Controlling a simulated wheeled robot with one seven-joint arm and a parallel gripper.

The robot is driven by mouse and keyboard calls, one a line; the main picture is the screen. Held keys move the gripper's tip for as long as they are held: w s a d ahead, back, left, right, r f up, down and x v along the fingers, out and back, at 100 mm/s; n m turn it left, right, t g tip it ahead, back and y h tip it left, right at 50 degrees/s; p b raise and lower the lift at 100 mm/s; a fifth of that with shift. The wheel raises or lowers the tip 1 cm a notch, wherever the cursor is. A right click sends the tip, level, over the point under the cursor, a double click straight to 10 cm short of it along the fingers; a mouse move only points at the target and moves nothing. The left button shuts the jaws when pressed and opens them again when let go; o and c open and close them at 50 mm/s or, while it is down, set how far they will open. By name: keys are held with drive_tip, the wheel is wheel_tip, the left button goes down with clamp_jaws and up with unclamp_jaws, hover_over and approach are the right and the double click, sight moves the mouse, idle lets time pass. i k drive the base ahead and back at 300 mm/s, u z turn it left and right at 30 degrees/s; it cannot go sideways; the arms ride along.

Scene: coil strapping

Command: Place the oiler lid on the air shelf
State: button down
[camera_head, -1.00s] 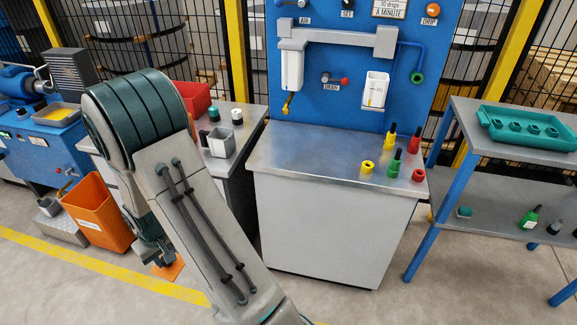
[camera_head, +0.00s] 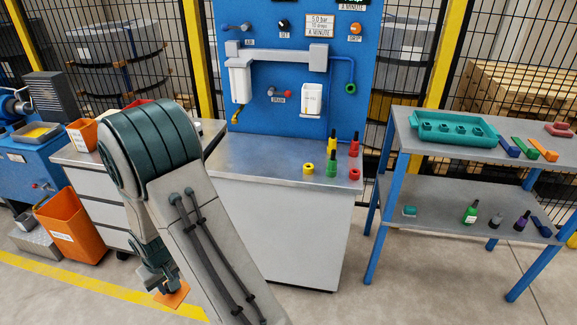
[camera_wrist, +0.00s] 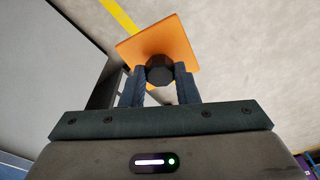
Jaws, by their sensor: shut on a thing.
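My gripper (camera_head: 166,284) hangs low at the lower left of the head view, over the floor. It is shut on the black knob (camera_wrist: 159,70) of a flat orange square lid (camera_wrist: 185,38), which looks like the oiler lid; the lid also shows in the head view (camera_head: 174,297). In the wrist view both fingers press on the knob, and the lid lies beyond them. A grey two-tier shelf with blue posts (camera_head: 451,195) stands at the right, well away from my gripper. I see no label naming it the air shelf.
A teal tray (camera_head: 453,138) and several coloured pieces occupy the shelf's upper board; bottles and small items stand on its lower board. A grey cabinet (camera_head: 262,168) with coloured fittings stands centrally before a blue panel (camera_head: 290,95). An orange bin (camera_head: 72,228) stands left. Foreground floor at right is clear.

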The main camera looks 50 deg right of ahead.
sight(274, 164)
drive_tip(key=z, duration=1.25)
